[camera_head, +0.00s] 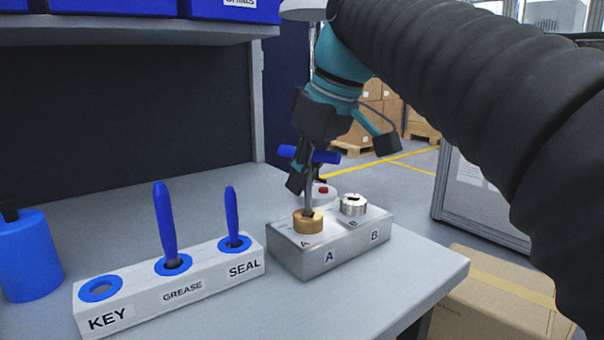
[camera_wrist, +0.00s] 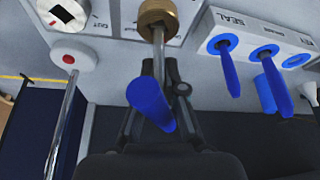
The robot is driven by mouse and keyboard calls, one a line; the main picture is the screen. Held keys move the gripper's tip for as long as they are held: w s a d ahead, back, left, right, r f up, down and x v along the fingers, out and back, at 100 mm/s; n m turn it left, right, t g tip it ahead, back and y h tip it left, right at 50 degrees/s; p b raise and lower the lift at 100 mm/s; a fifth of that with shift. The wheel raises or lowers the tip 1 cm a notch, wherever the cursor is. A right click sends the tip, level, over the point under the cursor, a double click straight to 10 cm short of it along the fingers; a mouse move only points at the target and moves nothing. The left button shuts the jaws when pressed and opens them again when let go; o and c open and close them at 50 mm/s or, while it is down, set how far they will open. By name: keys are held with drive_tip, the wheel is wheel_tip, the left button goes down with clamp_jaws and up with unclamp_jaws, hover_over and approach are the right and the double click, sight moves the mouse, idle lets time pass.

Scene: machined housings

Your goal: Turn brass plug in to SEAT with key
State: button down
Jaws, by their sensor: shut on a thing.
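My gripper (camera_head: 311,160) is shut on the key's blue crossbar handle (camera_head: 325,156), above the metal housing (camera_head: 345,250). The key's shaft (camera_head: 309,190) points down, and its tip meets the top of the brass plug (camera_head: 308,222) at position A; how deep it sits I cannot tell. The plug stands proud of the housing's top face. In the wrist view, the blue handle (camera_wrist: 150,103) is between the fingers of my gripper (camera_wrist: 158,80), and the shaft (camera_wrist: 158,50) runs to the brass plug (camera_wrist: 158,14). No SEAT mark is readable.
A silver plug (camera_head: 353,205) sits at position B. A white item with a red top (camera_head: 322,191) stands behind the housing. The rack (camera_head: 215,282) at left has an empty KEY hole (camera_head: 100,289) and blue-handled tools at GREASE (camera_head: 165,225) and SEAL (camera_head: 233,213). A blue container (camera_head: 30,262) stands farther left.

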drive_tip(key=shift+m+t+h, duration=0.4)
drive_tip(key=shift+m, duration=0.8)
drive_tip(key=shift+p, duration=0.3)
drive_tip(key=shift+s+m+h, duration=0.1)
drive_tip(key=shift+m+h, duration=0.2)
drive_tip(key=shift+m, duration=1.1)
drive_tip(key=shift+a+m+t+h, duration=0.1)
drive_tip(key=shift+m+t+h, duration=0.4)
drive_tip(key=shift+m, duration=1)
